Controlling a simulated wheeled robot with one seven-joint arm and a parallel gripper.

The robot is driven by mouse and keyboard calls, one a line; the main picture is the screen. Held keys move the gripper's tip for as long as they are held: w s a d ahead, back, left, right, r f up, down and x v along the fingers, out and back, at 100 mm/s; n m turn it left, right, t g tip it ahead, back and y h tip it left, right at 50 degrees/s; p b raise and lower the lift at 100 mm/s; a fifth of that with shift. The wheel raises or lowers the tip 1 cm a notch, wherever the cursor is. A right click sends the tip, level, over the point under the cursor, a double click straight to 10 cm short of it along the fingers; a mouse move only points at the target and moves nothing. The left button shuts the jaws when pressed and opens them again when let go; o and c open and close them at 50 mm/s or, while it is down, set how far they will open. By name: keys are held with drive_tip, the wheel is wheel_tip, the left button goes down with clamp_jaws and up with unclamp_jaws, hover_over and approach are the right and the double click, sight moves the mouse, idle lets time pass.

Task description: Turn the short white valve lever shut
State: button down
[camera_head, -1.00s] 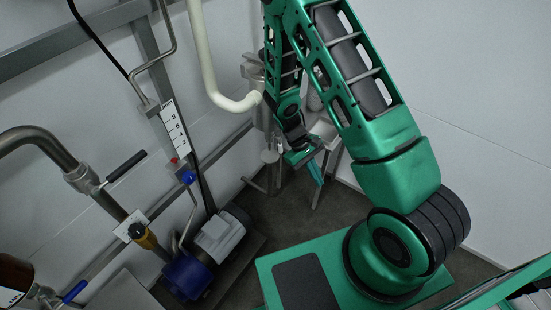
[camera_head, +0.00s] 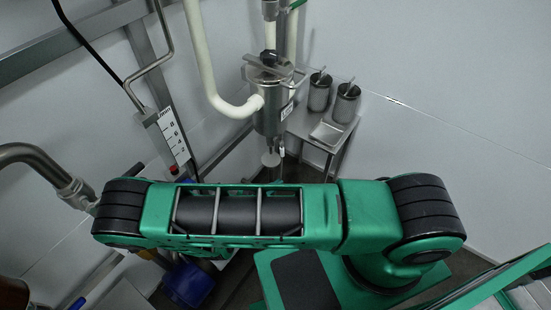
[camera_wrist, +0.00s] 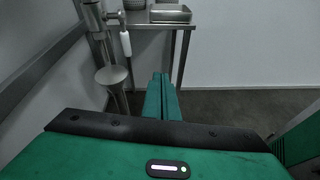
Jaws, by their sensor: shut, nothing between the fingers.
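The short white valve lever (camera_wrist: 126,43) hangs down beside a metal valve pipe (camera_wrist: 94,18) at the upper left of the wrist view. In the head view it is only a small pale spot (camera_head: 282,152) under the steel vessel. My gripper (camera_wrist: 160,78) is shut and empty, with its green fingers together in the wrist view. It points forward, to the right of the lever and lower in the picture, apart from it. In the head view my gripper is hidden behind my green arm.
A metal cone or funnel (camera_wrist: 111,76) stands below the valve, left of my fingers. A steel table (camera_wrist: 152,25) with a tray (camera_wrist: 170,13) is beyond. The steel vessel (camera_head: 268,105) and a cream pipe (camera_head: 204,65) show in the head view. Floor right of my fingers looks clear.

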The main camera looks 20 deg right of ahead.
drive_tip(key=a+n+t+y, duration=0.1)
drive_tip(key=a+n+t, duration=0.3)
approach(282, 149)
drive_tip(key=w+d+f, duration=0.4)
drive_tip(key=w+f, duration=0.1)
drive_tip(key=shift+a+f, duration=0.1)
drive_tip(key=shift+a, duration=0.05)
idle(0.5)
